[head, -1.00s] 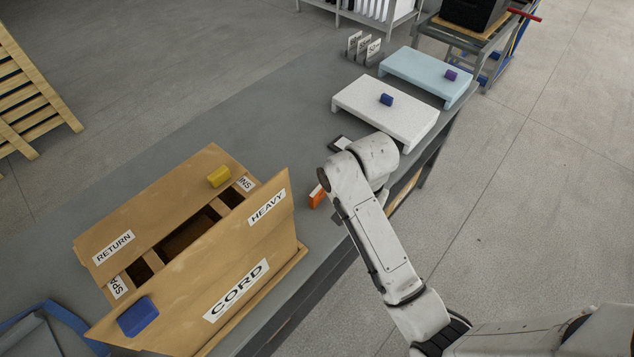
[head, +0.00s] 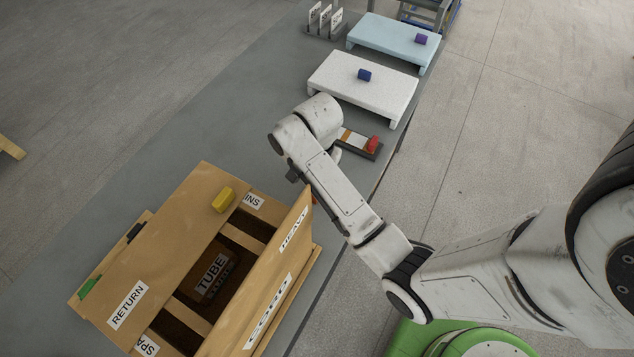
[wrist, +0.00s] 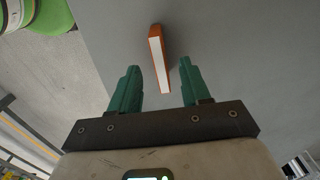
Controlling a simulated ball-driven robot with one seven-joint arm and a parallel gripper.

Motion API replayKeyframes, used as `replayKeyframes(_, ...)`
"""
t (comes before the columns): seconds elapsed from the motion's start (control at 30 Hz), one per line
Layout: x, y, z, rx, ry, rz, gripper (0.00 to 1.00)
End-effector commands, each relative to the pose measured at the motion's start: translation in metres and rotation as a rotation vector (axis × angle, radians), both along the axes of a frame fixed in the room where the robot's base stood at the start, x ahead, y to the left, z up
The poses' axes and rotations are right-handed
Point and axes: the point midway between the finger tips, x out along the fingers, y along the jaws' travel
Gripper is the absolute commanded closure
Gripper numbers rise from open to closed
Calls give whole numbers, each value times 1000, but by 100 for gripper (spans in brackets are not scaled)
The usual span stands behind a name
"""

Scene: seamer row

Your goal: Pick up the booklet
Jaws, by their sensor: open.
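The booklet (wrist: 158,60), with an orange cover and white page edges, shows in the wrist view on the grey table, its narrow white side facing the camera. My gripper (wrist: 160,67) is open, with one green finger on each side of the booklet in the picture. A gap shows between each finger and the booklet, and I cannot tell how far above it the fingertips are.
A cardboard box (head: 173,222) with labelled flaps and compartments stands at left, close to my arm. A dark tray (head: 368,155) with a red block (head: 373,143) lies beyond the arm. White (head: 385,101) and light blue (head: 405,48) risers stand further back.

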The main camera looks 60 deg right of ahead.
Motion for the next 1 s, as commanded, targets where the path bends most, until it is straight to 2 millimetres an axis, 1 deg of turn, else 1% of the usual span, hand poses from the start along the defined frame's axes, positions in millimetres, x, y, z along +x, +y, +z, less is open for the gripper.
replayKeyframes(0.03, 0, 0, -7, 1, 2, 0, 53)
replayKeyframes(0.1, 0, 0, -13, 0, 0, 0, 53)
replayKeyframes(0.27, 0, -1, -22, 0, -1, -1, 53)
replayKeyframes(0.37, -1, -3, -33, 1, 1, -1, 53)
replayKeyframes(0.5, -2, -5, -55, 1, 2, -1, 53)
replayKeyframes(0.6, -2, -5, -65, 0, 1, -1, 53)
replayKeyframes(0.73, -1, -5, -71, -1, -1, 0, 53)
replayKeyframes(0.9, -1, -5, -71, -1, -2, 0, 53)
replayKeyframes(1.0, -1, -5, -70, -1, -2, 0, 62)
